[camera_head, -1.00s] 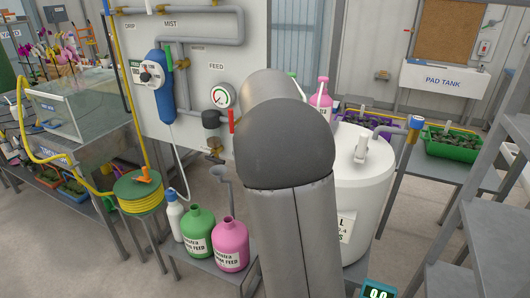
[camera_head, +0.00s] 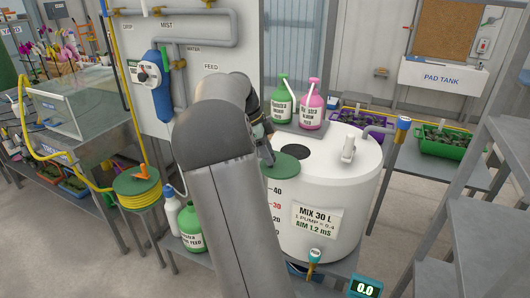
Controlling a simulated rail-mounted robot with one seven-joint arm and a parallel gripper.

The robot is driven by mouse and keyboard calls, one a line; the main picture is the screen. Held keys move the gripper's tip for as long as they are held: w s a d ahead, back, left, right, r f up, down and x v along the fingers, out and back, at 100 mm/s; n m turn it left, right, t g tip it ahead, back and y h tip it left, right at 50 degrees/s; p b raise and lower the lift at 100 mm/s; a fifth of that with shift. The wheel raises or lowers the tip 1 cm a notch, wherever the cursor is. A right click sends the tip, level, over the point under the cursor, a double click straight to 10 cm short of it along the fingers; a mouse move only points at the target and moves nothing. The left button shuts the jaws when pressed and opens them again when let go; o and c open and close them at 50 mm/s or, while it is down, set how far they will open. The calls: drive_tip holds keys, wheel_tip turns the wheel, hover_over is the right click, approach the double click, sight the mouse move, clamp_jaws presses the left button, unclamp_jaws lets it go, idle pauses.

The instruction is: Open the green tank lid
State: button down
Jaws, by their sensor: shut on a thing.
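The white mixing tank (camera_head: 336,182) stands right of my arm, its round top facing up. The green lid (camera_head: 286,169) is a flat disc at the left front of the tank's top. The dark round opening (camera_head: 296,153) shows just behind the lid, uncovered. My gripper (camera_head: 268,154) is at the lid's left edge, partly hidden by my own forearm. It is shut on the green lid. I cannot tell whether the lid touches the tank top or hangs slightly above it.
Green (camera_head: 281,100) and pink (camera_head: 311,106) feed bottles stand behind the tank. A white fitting (camera_head: 348,149) and a grey pipe (camera_head: 379,130) rise from its top right. Metal shelving (camera_head: 500,180) is at the right. A yellow hose reel (camera_head: 139,190) is at the left.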

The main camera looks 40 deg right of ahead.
drive_tip(key=c, duration=1.1)
unclamp_jaws()
drive_tip(key=p+v, duration=0.1)
drive_tip(key=v, duration=1.6)
drive_tip(key=shift+r+p, duration=0.15)
drive_tip(key=shift+p, duration=0.2)
drive_tip(key=shift+a, duration=0.15)
